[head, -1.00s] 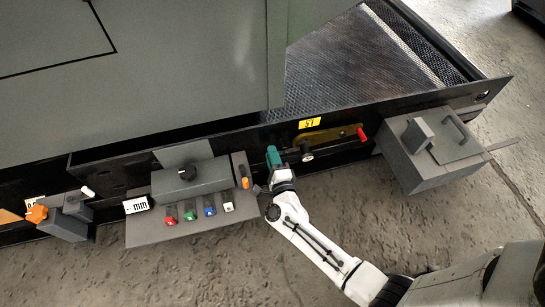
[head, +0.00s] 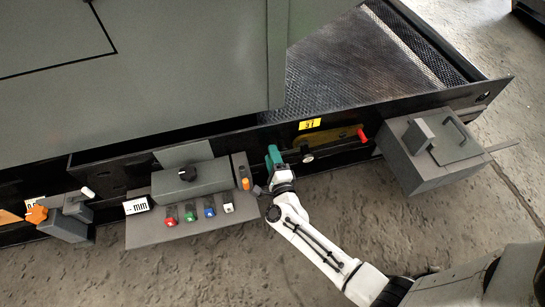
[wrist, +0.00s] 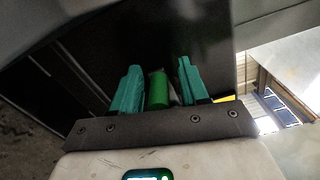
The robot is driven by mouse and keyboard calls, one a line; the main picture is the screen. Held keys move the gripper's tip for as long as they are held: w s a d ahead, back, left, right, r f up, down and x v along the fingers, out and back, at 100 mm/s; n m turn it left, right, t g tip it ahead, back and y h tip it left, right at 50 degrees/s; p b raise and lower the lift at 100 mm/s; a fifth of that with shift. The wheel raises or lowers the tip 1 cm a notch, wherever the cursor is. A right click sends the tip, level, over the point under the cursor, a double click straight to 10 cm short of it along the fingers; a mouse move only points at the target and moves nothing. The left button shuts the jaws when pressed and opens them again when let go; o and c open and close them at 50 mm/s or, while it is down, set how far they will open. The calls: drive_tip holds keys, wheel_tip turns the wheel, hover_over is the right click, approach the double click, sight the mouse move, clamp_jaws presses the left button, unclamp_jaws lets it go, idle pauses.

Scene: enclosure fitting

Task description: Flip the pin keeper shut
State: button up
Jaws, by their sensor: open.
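My gripper (head: 273,157) has teal fingers and is at the dark front rail, left of a brass-coloured plate (head: 343,133). In the wrist view my gripper (wrist: 157,88) is open, with a green cylinder (wrist: 158,89) between its fingers. A gap shows on the right side of the cylinder; the left finger is close beside it. I cannot tell whether the cylinder belongs to the pin keeper. In the head view my gripper covers this spot, so the keeper's position cannot be made out.
A red-tipped lever (head: 361,135) and a yellow tag (head: 310,124) are on the rail to the right. A grey box (head: 430,155) juts out further right. A control panel (head: 150,230) with coloured buttons stands close on the left. The floor in front is clear.

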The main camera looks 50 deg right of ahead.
drive_tip(key=p+v, duration=0.2)
drive_tip(key=v, duration=0.9)
drive_tip(key=shift+p, duration=0.4)
drive_tip(key=shift+w, duration=0.15)
